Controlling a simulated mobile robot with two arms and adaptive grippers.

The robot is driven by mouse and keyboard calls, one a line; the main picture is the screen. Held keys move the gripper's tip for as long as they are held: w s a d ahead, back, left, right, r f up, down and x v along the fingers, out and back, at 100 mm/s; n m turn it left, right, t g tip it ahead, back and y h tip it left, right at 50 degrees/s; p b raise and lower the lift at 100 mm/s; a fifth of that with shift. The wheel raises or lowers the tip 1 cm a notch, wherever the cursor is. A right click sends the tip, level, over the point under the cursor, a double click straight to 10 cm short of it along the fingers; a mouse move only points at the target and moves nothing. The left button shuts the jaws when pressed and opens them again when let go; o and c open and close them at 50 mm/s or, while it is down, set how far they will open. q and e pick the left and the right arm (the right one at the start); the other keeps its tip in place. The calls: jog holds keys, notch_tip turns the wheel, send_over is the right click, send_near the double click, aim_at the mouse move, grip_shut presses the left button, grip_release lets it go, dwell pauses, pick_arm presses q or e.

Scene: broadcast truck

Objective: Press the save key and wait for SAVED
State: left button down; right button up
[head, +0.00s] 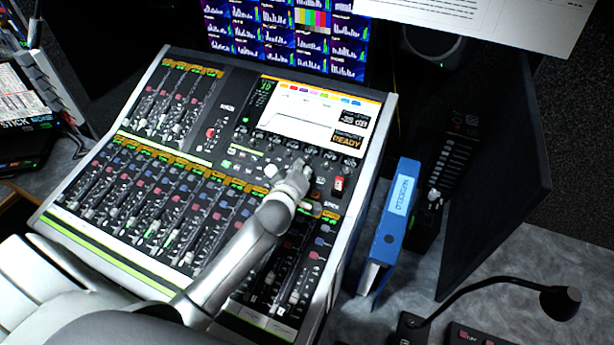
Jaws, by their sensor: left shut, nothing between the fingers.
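A mixing console (112,138) with faders, knobs and buttons fills the middle of the head view. Its screen (310,112) shows a curve and, in a dark box at the lower right, the word READY (348,140). My left gripper (303,166) is shut and empty, over the buttons and knobs just below the screen. Its fingers hide the panel under them, so I cannot tell whether they touch a key. A red switch (339,184) sits just right of the fingers. I cannot read which key is the save key. My right gripper is not in view.
A blue binder (398,215) stands right of the console, with a fader unit (446,165) and a dark panel (497,180) beyond it. A gooseneck lamp or microphone (560,303) is at the lower right. Monitors (285,35) stand behind the console.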

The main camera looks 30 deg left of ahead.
pick_arm(q)
jog(key=shift+w+f+b, duration=0.15)
jog(key=shift+f+b, duration=0.15)
jog(key=shift+f, duration=0.05)
dwell(0.7)
dwell(0.4)
jog(key=shift+s+r+p, duration=0.35)
jog(key=shift+r+p, duration=0.4)
jog(key=shift+p, duration=0.05)
jog(key=shift+r, duration=0.1)
jog(key=r+p, duration=0.1)
jog(key=s+r+p, duration=0.1)
jog(key=r+p, duration=0.1)
jog(key=s+r+p, duration=0.1)
jog(key=p, duration=0.1)
jog(key=shift+r, duration=0.25)
jog(key=shift+f, duration=0.15)
dwell(0.4)
